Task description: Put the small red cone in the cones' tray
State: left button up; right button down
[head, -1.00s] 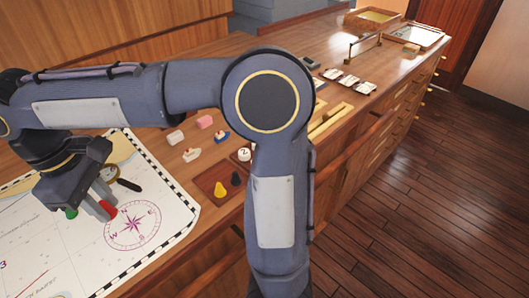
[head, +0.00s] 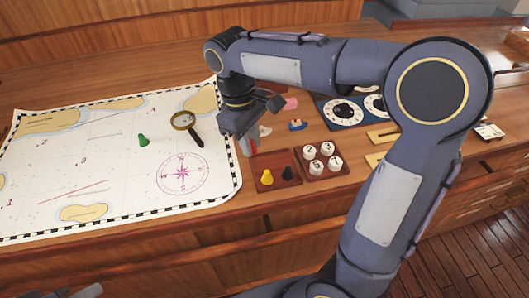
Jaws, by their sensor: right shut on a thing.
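The small red cone (head: 253,147) is between the fingers of my right gripper (head: 248,146), which is shut on it. Most of the cone is hidden by the fingers. The gripper is just behind the cones' tray (head: 264,186), a shallow brown tray near the front edge of the counter. A green cone (head: 144,141) stands on the chart. A grey piece of my left arm or gripper (head: 84,292) shows at the bottom left edge; its jaws cannot be made out.
The sea chart (head: 100,165) covers the left of the counter, with a magnifying glass (head: 184,121) on it. A tray of numbered white pieces (head: 342,175) adjoins the cones' tray. A blue dial board (head: 325,117) lies behind, partly covered by my right arm.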

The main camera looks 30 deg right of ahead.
aim_at(264, 165)
jog(key=d+f, duration=0.1)
jog(key=f, duration=0.1)
jog(key=w+d+f, duration=0.1)
jog(key=d, duration=0.1)
jog(key=shift+f, duration=0.4)
jog(key=shift+d+f, duration=0.15)
jog(key=shift+f, duration=0.8)
jog(key=shift+d+f, duration=0.1)
jog(key=shift+f, duration=0.8)
jog(key=shift+f, duration=0.15)
jog(key=c, duration=1.5)
grip_release()
jog(key=shift+c, duration=0.2)
